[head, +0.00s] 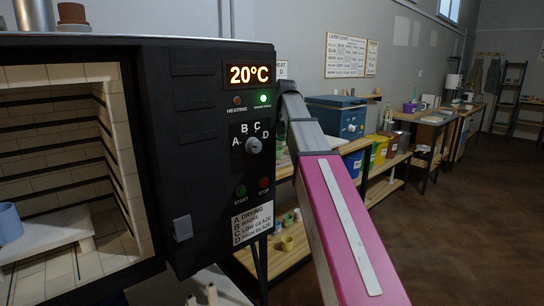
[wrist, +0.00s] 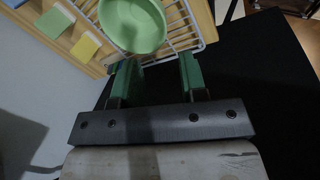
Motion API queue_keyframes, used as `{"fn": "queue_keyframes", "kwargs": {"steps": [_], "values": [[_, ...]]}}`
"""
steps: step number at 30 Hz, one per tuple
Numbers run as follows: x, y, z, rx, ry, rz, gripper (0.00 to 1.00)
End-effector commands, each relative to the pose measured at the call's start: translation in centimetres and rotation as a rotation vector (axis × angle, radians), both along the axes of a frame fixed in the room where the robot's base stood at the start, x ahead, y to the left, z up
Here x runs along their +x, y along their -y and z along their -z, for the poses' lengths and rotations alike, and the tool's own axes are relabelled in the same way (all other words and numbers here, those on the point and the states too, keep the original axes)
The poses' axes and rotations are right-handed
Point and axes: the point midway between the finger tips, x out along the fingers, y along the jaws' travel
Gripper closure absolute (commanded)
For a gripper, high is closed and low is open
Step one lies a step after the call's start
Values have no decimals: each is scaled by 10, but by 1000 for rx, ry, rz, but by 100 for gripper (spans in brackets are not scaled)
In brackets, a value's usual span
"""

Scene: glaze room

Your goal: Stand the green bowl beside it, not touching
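The green bowl (wrist: 133,24) is at the top of the wrist view, on a white wire rack (wrist: 186,32). It lies just beyond my fingertips, nearer the left finger. My gripper (wrist: 156,62) has two green fingers spread apart with nothing held between them. Whether the left finger touches the bowl's rim is unclear. In the head view, a blue vessel (head: 10,223) stands on the pale kiln shelf (head: 45,232), cut off by the left edge. My gripper is hidden in the head view behind the control panel.
The kiln (head: 66,95) is open at the front; its display (head: 249,75) reads 20°C and a green lamp is lit. The black control panel (head: 225,140) juts out beside the opening. Small cups (head: 287,243) sit on a low wooden shelf. Floor (head: 440,240) at right is clear.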

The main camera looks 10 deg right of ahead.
Motion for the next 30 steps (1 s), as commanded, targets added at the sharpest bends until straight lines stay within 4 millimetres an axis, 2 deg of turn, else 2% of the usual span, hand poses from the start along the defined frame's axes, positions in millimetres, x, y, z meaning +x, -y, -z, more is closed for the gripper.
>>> {"fn": "queue_keyframes", "kwargs": {"steps": [3, 8, 18, 26, 30], "values": [[-1, -2, -2, -34, 0, -88, 61], [-1, -2, 0, -51, 0, -128, 61], [8, -5, 42, -50, -2, -127, 61], [12, -6, 58, -49, 0, -126, 61], [15, -6, 74, -49, -1, -126, 61]]}}
